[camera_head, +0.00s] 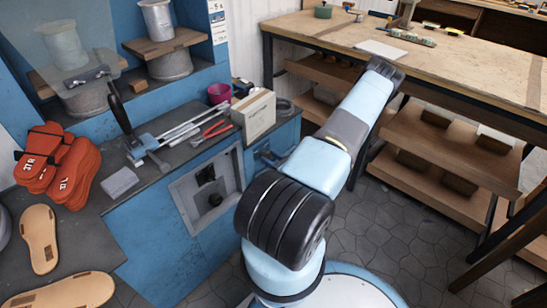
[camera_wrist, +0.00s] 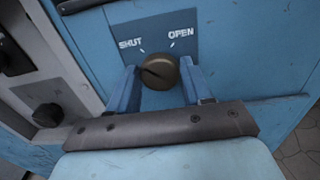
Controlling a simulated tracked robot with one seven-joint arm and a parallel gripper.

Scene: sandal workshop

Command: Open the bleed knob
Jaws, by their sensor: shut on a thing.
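The bleed knob (camera_wrist: 160,72) is a round, dull bronze knob on a blue plate (camera_wrist: 152,35) in the wrist view. White words on the plate read SHUT at upper left and OPEN at upper right, each with a small tick mark. A dark groove on the knob's face seems to run toward its left side, below SHUT. My gripper (camera_wrist: 161,85) has its two blue fingers on the left and right of the knob and is shut on it.
A grey panel (camera_head: 184,203) with a black knob (camera_head: 214,199) lies left of the bleed knob; that black knob also shows in the wrist view (camera_wrist: 47,115). The bench above holds a white box (camera_head: 254,115) and tools. A wooden table (camera_head: 470,70) stands at right.

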